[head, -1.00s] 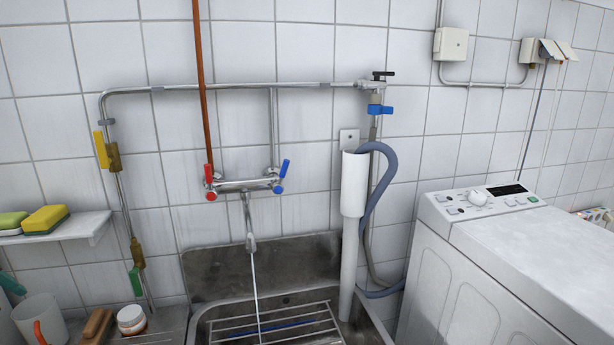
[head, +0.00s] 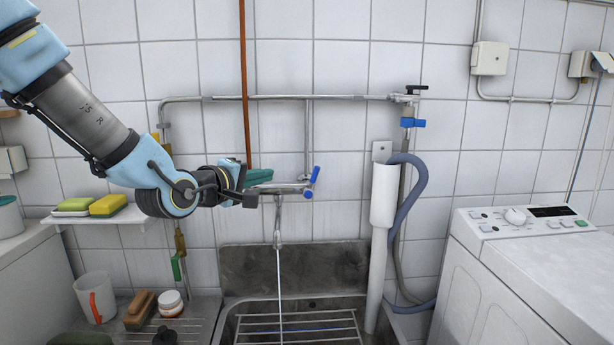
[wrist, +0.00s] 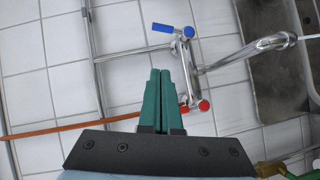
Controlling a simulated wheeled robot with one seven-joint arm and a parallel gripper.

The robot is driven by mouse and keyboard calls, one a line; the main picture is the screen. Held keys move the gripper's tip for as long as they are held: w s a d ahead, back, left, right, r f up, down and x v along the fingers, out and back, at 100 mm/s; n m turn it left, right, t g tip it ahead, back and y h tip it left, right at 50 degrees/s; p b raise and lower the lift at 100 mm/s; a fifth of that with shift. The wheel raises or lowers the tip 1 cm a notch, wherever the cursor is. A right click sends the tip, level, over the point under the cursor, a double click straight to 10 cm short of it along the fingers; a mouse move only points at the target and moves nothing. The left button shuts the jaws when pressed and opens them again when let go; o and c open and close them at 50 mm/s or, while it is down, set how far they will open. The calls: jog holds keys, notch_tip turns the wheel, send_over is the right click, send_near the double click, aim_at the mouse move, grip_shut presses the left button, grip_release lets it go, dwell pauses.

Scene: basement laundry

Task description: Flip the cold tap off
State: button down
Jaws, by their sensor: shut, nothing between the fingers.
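The wall mixer has a blue cold lever (head: 313,178) at its right end, standing up and tilted slightly right in the head view. The cold lever also shows at the top of the wrist view (wrist: 174,30). A thin stream of water (head: 280,285) runs from the spout (head: 277,225) into the sink. My gripper (head: 268,177) has teal fingers and is shut and empty, left of the cold lever and apart from it. In the wrist view the closed fingertips (wrist: 160,70) lie near the red hot handle (wrist: 197,106); my gripper hides the hot handle in the head view.
A copper pipe (head: 243,70) runs down the wall behind my gripper. A shelf with sponges (head: 108,205) is left. The washing machine (head: 540,270) stands right of the sink (head: 300,338).

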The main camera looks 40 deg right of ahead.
jog(key=p, duration=0.1)
send_near(312, 181)
jog(key=w+d+r, duration=0.2)
jog(key=w, duration=0.2)
jog(key=d, duration=0.1)
jog(key=d+p, duration=0.1)
jog(key=s+d+f, duration=0.1)
jog(key=d, duration=0.1)
jog(key=shift+d, duration=0.1)
